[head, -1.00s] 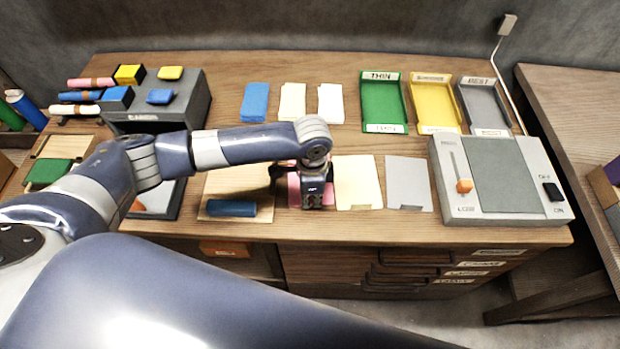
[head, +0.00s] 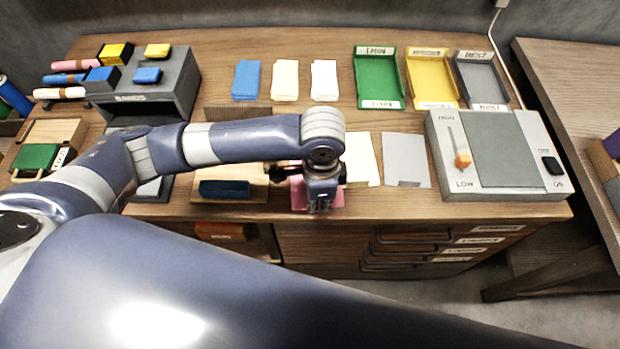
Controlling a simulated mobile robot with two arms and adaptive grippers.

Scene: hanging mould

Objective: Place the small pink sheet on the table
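A small pink sheet (head: 299,194) shows at the front of the wooden table (head: 440,208), between a wooden board and a cream sheet. My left gripper (head: 319,208) is over the pink sheet and covers much of it. The gripper points down. Its fingertips are small and dark here, and I cannot tell whether they are open or pinch the sheet. I also cannot tell whether the sheet lies flat on the table. My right gripper is not in view.
Beside the pink sheet are a cream sheet (head: 363,160) and a grey sheet (head: 406,160). Green (head: 378,80), yellow (head: 432,78) and grey (head: 480,80) trays stand behind. A grey device (head: 497,155) stands right.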

